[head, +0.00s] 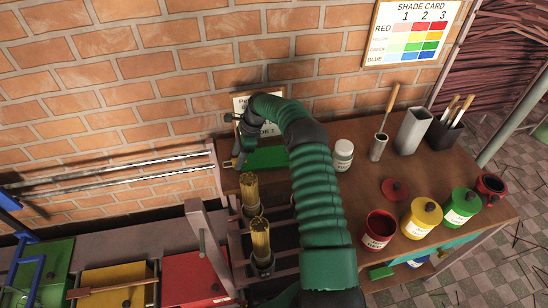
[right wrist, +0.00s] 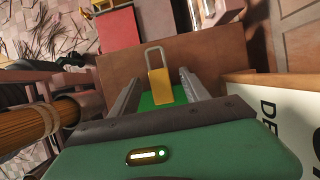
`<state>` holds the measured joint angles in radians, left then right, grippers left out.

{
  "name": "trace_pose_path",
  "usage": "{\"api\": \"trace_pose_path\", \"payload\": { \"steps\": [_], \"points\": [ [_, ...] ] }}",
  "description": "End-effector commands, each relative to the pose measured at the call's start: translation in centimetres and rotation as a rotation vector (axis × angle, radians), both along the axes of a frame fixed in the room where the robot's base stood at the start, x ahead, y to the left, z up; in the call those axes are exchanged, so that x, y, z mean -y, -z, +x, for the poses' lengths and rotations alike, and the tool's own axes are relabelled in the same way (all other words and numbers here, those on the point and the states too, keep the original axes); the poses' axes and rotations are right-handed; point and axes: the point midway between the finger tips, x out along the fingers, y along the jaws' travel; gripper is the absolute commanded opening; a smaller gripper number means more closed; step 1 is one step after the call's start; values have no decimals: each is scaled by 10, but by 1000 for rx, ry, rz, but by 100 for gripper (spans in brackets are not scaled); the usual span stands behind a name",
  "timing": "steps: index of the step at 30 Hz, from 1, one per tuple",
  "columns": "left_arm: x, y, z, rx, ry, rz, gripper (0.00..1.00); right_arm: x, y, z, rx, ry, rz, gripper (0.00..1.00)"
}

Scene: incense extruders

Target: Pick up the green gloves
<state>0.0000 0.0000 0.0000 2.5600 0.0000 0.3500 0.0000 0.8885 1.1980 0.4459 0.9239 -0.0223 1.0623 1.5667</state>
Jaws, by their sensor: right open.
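A flat green piece (head: 268,157) lies on the table's back left; I cannot tell whether it is the green gloves. It also shows in the right wrist view (right wrist: 148,101), with a yellow padlock-shaped object (right wrist: 158,86) standing or lying over it. My right gripper (head: 238,155) is at the back left of the table, near the wall, mostly hidden by its own arm. In the right wrist view its fingers (right wrist: 159,78) are apart, with the yellow object and green piece seen between them. Nothing is visibly gripped. My left gripper is out of view.
Bundles of brown sticks (head: 260,240) stand in a rack left of my arm. Red (head: 380,228), yellow (head: 420,218) and green (head: 460,207) pots stand on the right. A small green object (head: 381,271) is below the tabletop. A labelled card (right wrist: 270,105) is close beside the gripper.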

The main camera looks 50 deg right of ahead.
Motion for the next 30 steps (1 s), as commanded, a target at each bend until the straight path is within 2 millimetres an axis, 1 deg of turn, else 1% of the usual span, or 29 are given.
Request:
{"api": "trace_pose_path", "payload": {
  "steps": [1,3,9,11,21,22,30],
  "points": [
    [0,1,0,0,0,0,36,-2,8,2,-1,0,0,55],
    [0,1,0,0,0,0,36,-4,13,4,-1,1,-1,55],
    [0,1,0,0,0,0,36,-5,14,4,-1,0,-1,55],
    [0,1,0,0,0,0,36,-5,14,4,-1,0,-1,47],
    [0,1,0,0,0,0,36,-5,14,4,-1,0,0,3],
    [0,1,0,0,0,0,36,-5,14,4,-1,0,0,0],
    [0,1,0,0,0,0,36,-4,14,3,-2,0,-1,0]
  ]
}}
